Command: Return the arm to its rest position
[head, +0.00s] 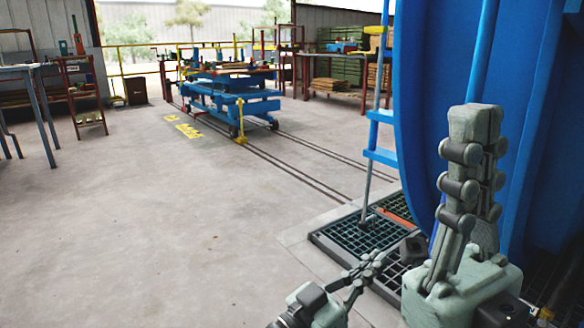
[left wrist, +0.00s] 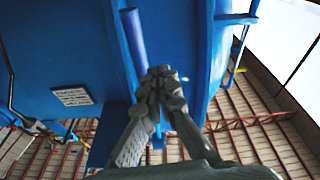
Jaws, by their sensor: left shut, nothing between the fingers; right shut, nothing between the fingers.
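My left gripper (head: 372,260) is low in the head view, left of my right gripper, in front of the floor grating. Its fingers are closed together with nothing between them. In the left wrist view, the closed fingertips (left wrist: 161,72) are in front of the blue vessel (left wrist: 60,45); I cannot tell the gap. My right gripper (head: 476,112) stands upright at the lower right of the head view, in front of the blue vessel (head: 432,85). It is shut and empty. Most of both arms is out of view.
A blue ladder (head: 381,140) stands beside the vessel, near the floor grating (head: 352,238). A blue cart (head: 232,95) stands on rails further back. A table (head: 28,80) is at the left. The concrete floor (head: 160,220) at left and centre is clear.

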